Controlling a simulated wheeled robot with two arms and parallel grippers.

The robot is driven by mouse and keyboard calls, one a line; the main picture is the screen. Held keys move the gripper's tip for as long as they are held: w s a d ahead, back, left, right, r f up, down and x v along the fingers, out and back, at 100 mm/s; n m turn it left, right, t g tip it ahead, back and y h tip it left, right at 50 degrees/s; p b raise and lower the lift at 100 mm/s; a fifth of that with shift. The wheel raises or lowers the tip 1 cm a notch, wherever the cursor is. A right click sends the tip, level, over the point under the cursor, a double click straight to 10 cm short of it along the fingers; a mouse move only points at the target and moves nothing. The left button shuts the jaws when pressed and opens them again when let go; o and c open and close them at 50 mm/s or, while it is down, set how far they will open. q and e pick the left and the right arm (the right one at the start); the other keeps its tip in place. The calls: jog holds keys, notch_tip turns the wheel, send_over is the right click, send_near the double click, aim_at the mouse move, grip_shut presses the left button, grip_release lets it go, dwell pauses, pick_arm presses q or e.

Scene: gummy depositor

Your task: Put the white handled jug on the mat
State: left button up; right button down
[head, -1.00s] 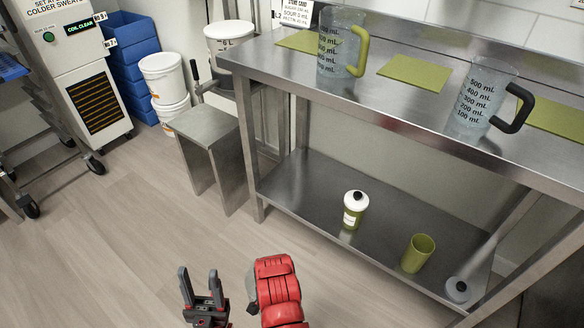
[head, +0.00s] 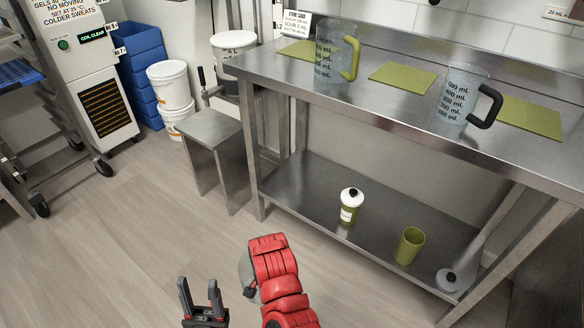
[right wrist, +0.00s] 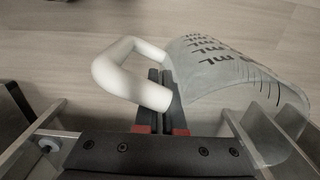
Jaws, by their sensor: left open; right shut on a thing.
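The white handled jug is a clear jug (right wrist: 232,78) with dark mL marks and a white loop handle (right wrist: 122,66), seen in the right wrist view. My right gripper (right wrist: 160,82) is shut on the lower end of that handle, and the jug lies tilted in the picture. Three flat olive mats lie on the steel table: a left one (head: 296,51), a middle one (head: 403,76) and a right one (head: 530,117). My left gripper (head: 200,291) is open and empty, low over the floor.
A green-handled jug (head: 328,60) stands between the left and middle mats. A black-handled jug (head: 458,98) stands between the middle and right mats. A steel stool (head: 213,130) stands left.

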jog(key=w+d+r+n+p, duration=0.2)
jog(key=w+r+p, duration=0.4)
jog(key=r, duration=0.7)
jog(key=w+d+r+n+p, duration=0.2)
jog(key=w+d+r+p, duration=0.15)
jog(key=w+r, duration=0.65)
jog(key=d+r+n+p, duration=0.1)
jog(key=d+r+p, duration=0.2)
jog(key=r, duration=0.6)
jog(key=d+r+n+p, duration=0.1)
jog(key=d+r+p, duration=0.3)
jog(key=d+r, duration=0.4)
jog(key=d+r+n+p, duration=0.1)
jog(key=d+r+p, duration=0.2)
jog(key=d+r, duration=0.3)
notch_tip(320, 180, up, 5)
jog(key=shift+w+d+r, duration=0.2)
jog(key=shift+w, duration=0.15)
jog(key=shift+f, duration=0.1)
